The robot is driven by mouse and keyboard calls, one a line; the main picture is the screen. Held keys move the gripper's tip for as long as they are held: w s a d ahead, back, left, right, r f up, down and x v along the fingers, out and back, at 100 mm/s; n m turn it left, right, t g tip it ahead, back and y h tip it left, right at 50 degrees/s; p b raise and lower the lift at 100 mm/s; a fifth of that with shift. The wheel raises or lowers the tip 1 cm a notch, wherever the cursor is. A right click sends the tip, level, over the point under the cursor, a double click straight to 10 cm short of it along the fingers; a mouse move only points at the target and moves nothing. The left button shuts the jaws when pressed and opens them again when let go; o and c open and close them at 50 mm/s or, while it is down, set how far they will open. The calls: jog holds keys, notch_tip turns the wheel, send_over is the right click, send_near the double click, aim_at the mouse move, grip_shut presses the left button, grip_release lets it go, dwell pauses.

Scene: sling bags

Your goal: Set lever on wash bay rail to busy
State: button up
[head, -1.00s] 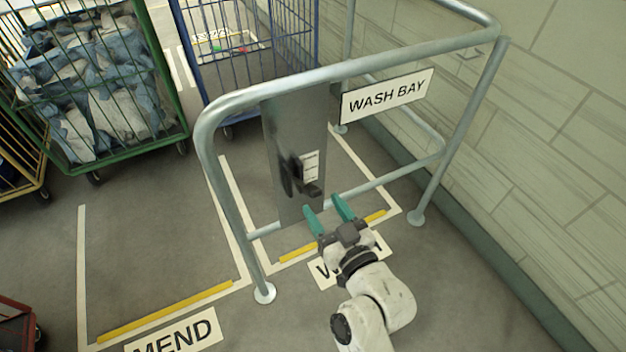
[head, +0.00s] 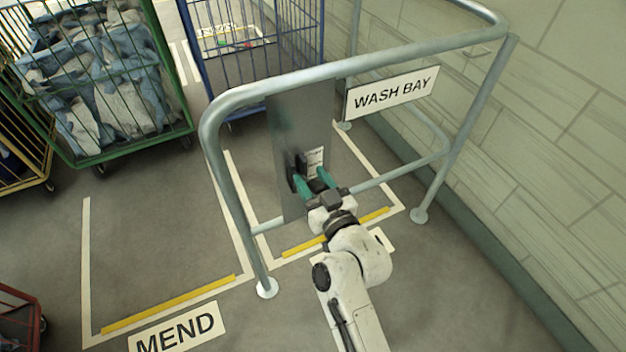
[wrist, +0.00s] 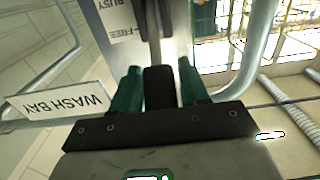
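The wash bay rail (head: 360,66) is a grey metal tube frame with a WASH BAY sign (head: 391,93). A grey plate (head: 290,125) on it carries a dark lever (head: 301,162) and a white label (head: 314,158). In the wrist view the label (wrist: 120,18) reads BUSY and FREE, upside down. My gripper (head: 312,180) has teal fingers and is at the lever. In the wrist view the fingers stand apart on either side of the black lever handle (wrist: 159,88), with narrow gaps showing. The lever's pivot is partly hidden by my gripper.
A blue cage cart (head: 250,50) stands behind the rail, and a green cage cart (head: 100,85) full of cloth is at the left. A tiled wall (head: 550,150) runs along the right. The floor by the MEND sign (head: 177,332) is clear.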

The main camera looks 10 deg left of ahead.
grip_shut()
jog(key=shift+f+b, duration=0.2)
jog(key=shift+b, duration=0.35)
